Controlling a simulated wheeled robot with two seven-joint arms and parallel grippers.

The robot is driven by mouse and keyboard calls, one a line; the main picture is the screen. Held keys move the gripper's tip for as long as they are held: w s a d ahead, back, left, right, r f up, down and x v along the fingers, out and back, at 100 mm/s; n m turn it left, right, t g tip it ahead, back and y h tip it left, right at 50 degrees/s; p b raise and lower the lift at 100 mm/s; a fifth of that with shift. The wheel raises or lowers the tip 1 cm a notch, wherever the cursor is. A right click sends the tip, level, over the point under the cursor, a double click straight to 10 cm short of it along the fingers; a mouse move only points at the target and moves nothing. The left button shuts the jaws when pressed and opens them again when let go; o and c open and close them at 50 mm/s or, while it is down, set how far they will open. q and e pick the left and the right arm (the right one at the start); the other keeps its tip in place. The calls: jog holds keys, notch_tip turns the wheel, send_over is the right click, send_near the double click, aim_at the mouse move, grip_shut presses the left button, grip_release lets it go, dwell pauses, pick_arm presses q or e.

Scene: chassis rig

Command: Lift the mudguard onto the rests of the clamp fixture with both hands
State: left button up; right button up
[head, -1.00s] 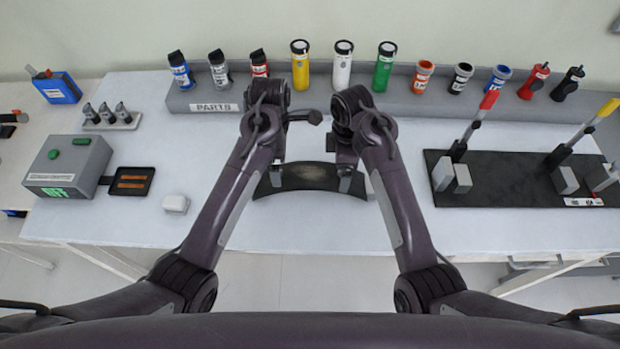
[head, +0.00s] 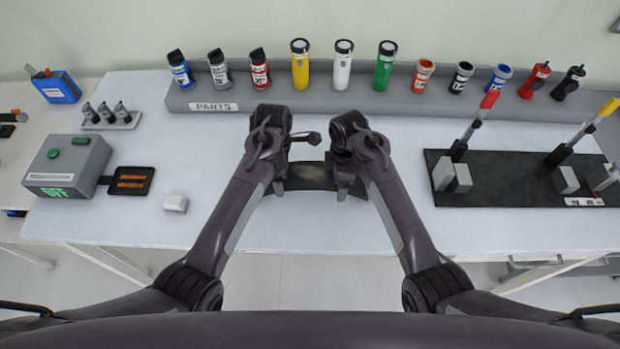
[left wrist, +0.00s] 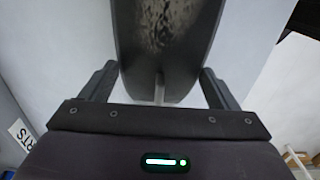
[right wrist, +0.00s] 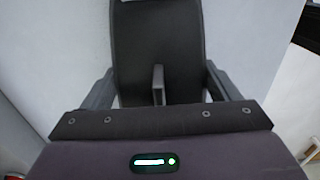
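The mudguard (head: 310,176) is a dark curved plate in the middle of the table in the head view; my arms hide its ends. My left gripper (head: 279,187) is over its left part and my right gripper (head: 343,189) over its right part. In the left wrist view a thin grey tab (left wrist: 159,88) stands on the mudguard between my spread fingers, with gaps on both sides. The right wrist view shows another tab (right wrist: 158,84) likewise between spread fingers. The clamp fixture (head: 510,178), a black base with grey blocks and red and yellow levers, stands at the right.
A grey parts shelf (head: 330,103) with several bottles and cans runs along the back. A grey box (head: 68,165) with a small black tray (head: 131,180) is at the left. A small white block (head: 175,203) lies left of my left arm. The table's front is clear.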

pick_arm(q)
jog(key=c, duration=0.7)
pick_arm(e)
jog(key=c, duration=0.7)
pick_arm(q)
jog(key=shift+r, duration=0.2)
pick_arm(e)
jog(key=shift+r, duration=0.2)
pick_arm(q)
notch_tip(320, 180, up, 5)
jog(key=p, duration=0.5)
jog(key=shift+f, duration=0.1)
pick_arm(e)
notch_tip(320, 180, up, 5)
jog(key=shift+f, duration=0.1)
pick_arm(q)
jog(key=shift+f, duration=0.1)
pick_arm(e)
jog(key=shift+f, duration=0.1)
